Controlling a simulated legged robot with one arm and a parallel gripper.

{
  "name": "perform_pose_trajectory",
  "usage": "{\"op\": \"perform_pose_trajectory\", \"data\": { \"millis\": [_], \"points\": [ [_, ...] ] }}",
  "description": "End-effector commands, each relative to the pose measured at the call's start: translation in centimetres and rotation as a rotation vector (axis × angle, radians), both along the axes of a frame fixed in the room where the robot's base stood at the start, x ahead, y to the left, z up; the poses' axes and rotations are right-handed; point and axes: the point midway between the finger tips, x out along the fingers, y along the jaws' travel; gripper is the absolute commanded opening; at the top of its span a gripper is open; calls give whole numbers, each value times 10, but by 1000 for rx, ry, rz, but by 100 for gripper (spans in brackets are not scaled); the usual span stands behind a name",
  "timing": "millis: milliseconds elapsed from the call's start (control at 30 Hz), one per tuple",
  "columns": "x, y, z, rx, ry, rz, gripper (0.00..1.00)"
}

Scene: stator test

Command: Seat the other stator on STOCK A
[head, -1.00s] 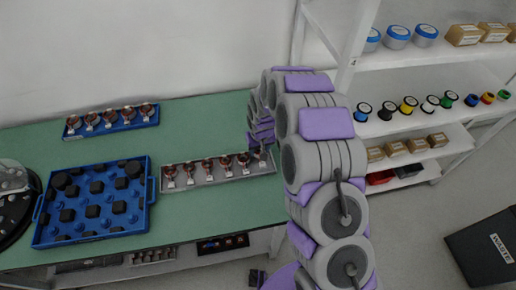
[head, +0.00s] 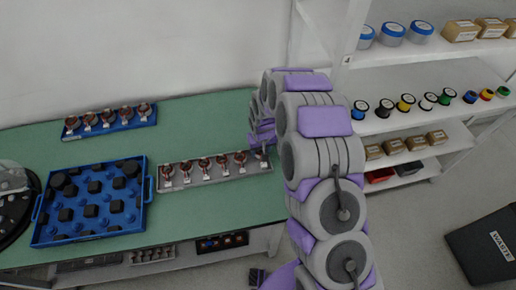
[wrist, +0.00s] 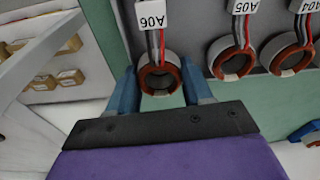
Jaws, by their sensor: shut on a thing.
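In the wrist view my gripper (wrist: 161,86) has its two blue fingers on either side of the stator tagged A06 (wrist: 177,77), a copper-coloured ring with red and black leads, and is shut on it. The ring is at the end of the grey holder (wrist: 205,18), beside stators A05 (wrist: 247,65) and A04 (wrist: 278,62). Whether it is lifted clear of the holder I cannot tell. In the head view the grey holder (head: 215,177) lies at the table's front right with a row of stators. My arm partly hides its right end and my fingers.
A blue holder with several stators (head: 110,132) lies at the back left of the green table (head: 205,120). A blue tray with black parts (head: 50,238) is at the front left. A white shelf (head: 440,75) with spools and boxes stands right. A waste bin (head: 480,245) is on the floor.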

Motion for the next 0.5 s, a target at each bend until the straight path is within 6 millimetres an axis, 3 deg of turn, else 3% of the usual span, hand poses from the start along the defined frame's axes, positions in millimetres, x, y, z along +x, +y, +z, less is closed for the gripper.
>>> {"op": "perform_pose_trajectory", "data": {
  "millis": [500],
  "points": [
    [-2,1,-11,-6,11,1,15]
  ]
}}
